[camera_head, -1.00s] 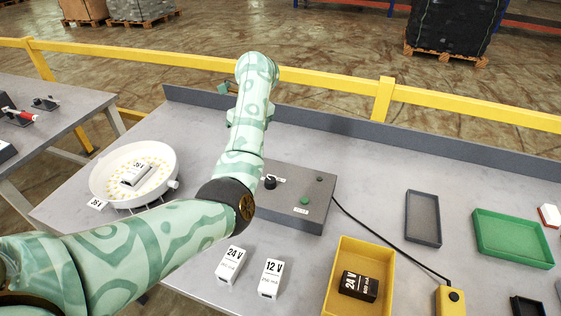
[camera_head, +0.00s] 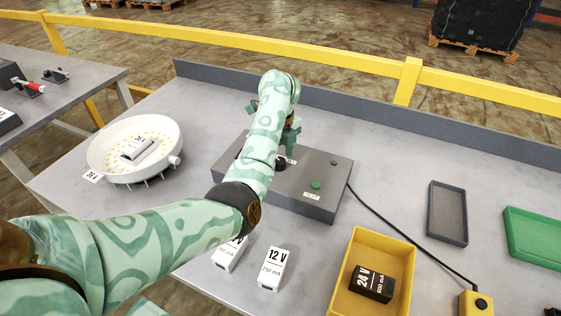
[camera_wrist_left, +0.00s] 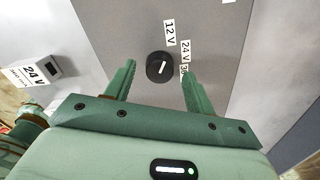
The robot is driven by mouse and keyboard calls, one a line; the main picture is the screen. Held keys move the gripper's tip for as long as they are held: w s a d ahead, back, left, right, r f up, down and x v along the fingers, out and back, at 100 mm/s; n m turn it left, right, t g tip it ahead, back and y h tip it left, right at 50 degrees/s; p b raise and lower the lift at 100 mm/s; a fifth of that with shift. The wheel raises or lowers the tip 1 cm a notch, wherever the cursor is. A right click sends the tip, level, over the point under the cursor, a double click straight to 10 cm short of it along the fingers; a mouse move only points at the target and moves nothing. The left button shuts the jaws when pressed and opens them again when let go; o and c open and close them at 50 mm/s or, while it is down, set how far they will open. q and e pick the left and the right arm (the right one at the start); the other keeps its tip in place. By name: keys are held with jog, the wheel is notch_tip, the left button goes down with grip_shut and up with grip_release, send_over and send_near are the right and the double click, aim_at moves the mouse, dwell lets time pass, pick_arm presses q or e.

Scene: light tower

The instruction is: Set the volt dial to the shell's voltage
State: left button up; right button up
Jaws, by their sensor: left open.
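The grey control box (camera_head: 320,195) stands on the table with a black volt dial (camera_head: 280,164), partly hidden by my left arm. In the left wrist view the dial (camera_wrist_left: 159,67) is a round black knob with a white line, directed roughly toward the 12 V label (camera_wrist_left: 169,32). A 24 V label (camera_wrist_left: 186,51) and a partly hidden third label lie clockwise of it. My left gripper (camera_wrist_left: 158,72) is open, its fingers on either side of the knob in that view; contact is not visible. The white round shell (camera_head: 128,168) has a tag (camera_head: 92,176) that seems to read 36 V.
A 12 V box (camera_head: 272,268) and a 24 V box (camera_head: 229,255) stand in front of the control box. A yellow bin (camera_head: 342,298) holds a black 24 V box (camera_head: 371,284). A cable runs from the control box to a yellow button unit (camera_head: 475,304). A dark tray (camera_head: 447,213) lies right.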

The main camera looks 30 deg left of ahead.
pick_arm(q)
jog(key=shift+f, duration=0.6)
jog(key=shift+r, duration=0.1)
jog(key=c, duration=1)
pick_arm(e)
jog(key=shift+s+d+f, duration=0.15)
jog(key=shift+s+d, duration=0.05)
jog(key=shift+s, duration=0.4)
